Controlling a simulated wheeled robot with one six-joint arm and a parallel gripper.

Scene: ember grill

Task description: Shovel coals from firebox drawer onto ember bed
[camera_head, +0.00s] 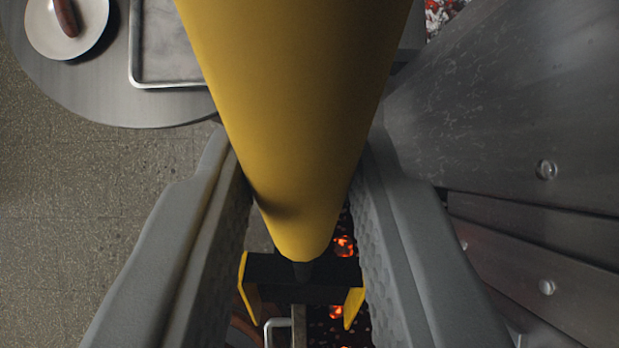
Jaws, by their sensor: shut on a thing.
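My gripper (300,165) is shut on the thick yellow handle of the shovel (295,90), which fills the middle of the view. The shovel's black head with yellow side edges (300,272) shows below, between my fingers. Glowing orange coals (344,246) among dark ones lie in the firebox drawer (299,325), beneath and beside the head. I cannot tell whether the head touches the coals or carries any. A bit of the ember bed (440,14), with red and pale coals, shows at the top right; the handle and the grill body hide the rest.
The grey metal grill body (520,130) with round bolts stands close on the right. A round grey table (100,95) at the upper left holds a metal tray (165,45) and a white plate (95,42) with a sausage (66,18). Speckled floor (90,220) at left is clear.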

